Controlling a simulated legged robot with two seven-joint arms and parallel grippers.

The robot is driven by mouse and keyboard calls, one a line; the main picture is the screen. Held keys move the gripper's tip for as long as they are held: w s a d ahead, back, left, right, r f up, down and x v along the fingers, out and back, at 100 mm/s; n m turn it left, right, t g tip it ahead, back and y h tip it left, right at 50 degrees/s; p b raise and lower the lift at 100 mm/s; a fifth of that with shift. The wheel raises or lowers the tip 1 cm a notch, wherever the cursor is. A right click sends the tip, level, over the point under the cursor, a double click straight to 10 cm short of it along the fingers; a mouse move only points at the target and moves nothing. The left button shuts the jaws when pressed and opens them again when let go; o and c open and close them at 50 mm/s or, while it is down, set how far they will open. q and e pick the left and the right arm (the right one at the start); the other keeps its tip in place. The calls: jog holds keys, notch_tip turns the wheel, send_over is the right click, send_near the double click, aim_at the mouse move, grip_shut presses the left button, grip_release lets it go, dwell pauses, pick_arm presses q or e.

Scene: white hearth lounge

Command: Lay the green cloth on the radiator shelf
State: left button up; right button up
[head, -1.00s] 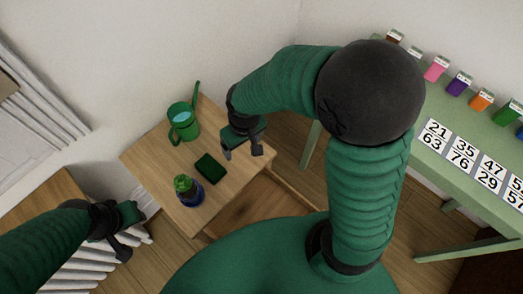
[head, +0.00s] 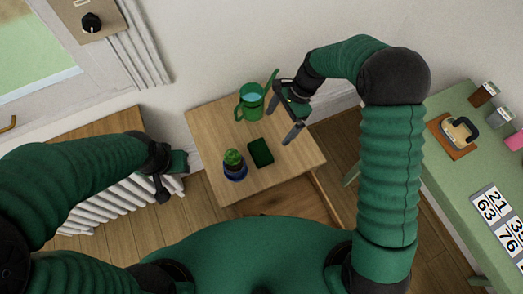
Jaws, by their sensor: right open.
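The green cloth (head: 260,152) is a small dark green folded rectangle lying flat on the small wooden table (head: 215,128). My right gripper (head: 282,123) is open and empty, above the table and up and right of the cloth, apart from it. The radiator shelf (head: 92,128) is a wooden board over the white radiator (head: 115,208) at the left, partly hidden by my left arm. My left gripper (head: 173,180) has its fingers apart with nothing between them, near the shelf's right end.
A green watering can (head: 250,103) stands behind the cloth. A potted cactus in a blue pot (head: 235,168) stands left of the cloth. The shelf's visible part is bare.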

jog(key=b, duration=0.1)
send_over(262, 150)
jog(key=d, duration=0.2)
jog(key=f, duration=0.9)
jog(key=shift+w+a+f, duration=0.1)
jog(key=shift+w+f, duration=0.1)
jog(key=shift+w, duration=0.1)
jog(key=b+x, duration=0.1)
jog(key=x, duration=0.3)
jog(key=shift+s+f, duration=0.1)
jog(key=shift+f, duration=0.3)
jog(key=shift+a+f, duration=0.15)
jog(key=shift+f, duration=0.25)
jog(key=shift+r, duration=0.1)
jog(key=shift+c, duration=0.6)
jog(key=c, duration=1.1)
jog(key=shift+r, duration=0.1)
